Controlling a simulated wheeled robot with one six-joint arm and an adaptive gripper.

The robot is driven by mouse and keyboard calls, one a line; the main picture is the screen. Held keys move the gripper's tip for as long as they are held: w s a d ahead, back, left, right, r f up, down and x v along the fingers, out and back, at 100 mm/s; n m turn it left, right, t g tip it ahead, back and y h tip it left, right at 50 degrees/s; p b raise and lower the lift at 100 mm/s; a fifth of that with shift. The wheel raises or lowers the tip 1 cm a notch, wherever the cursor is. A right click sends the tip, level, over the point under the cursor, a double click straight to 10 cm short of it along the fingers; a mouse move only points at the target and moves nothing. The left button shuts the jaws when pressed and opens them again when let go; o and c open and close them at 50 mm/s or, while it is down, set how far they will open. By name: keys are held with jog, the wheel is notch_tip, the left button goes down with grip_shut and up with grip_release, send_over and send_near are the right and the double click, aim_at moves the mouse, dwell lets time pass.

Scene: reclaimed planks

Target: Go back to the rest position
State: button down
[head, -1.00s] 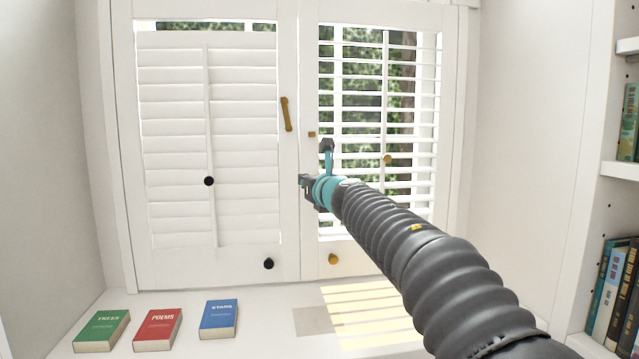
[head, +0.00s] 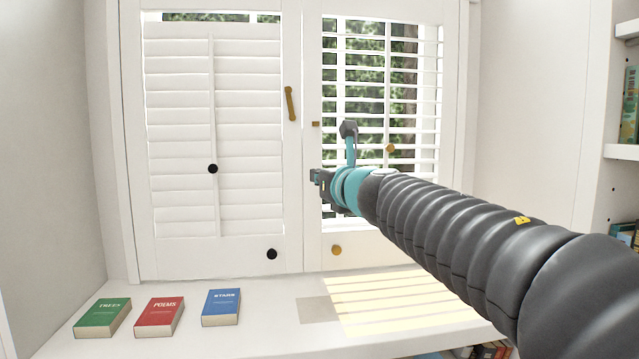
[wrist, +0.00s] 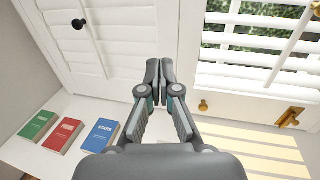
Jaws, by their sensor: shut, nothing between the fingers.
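My gripper (wrist: 159,82) is shut and empty in the wrist view, its two fingertips together in front of the white shutters. In the head view my gripper (head: 318,183) is at the end of my dark ribbed arm, which reaches in from the lower right. It appears in front of the right shutter (head: 428,150) near the middle frame. The left shutter (head: 180,130) has its slats closed; the right one has its slats open, with greenery behind. Whether the gripper touches the shutter cannot be told.
Green (head: 103,318), red (head: 159,317) and blue (head: 221,307) books lie on the white sill at the left. Bookshelves (head: 622,152) stand at the right. A brass latch (head: 290,103) and several knobs stick out from the shutters. Sunlight stripes the sill at the right.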

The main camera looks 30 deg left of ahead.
jog(key=shift+s+d, duration=0.15)
jog(key=shift+s, duration=0.15)
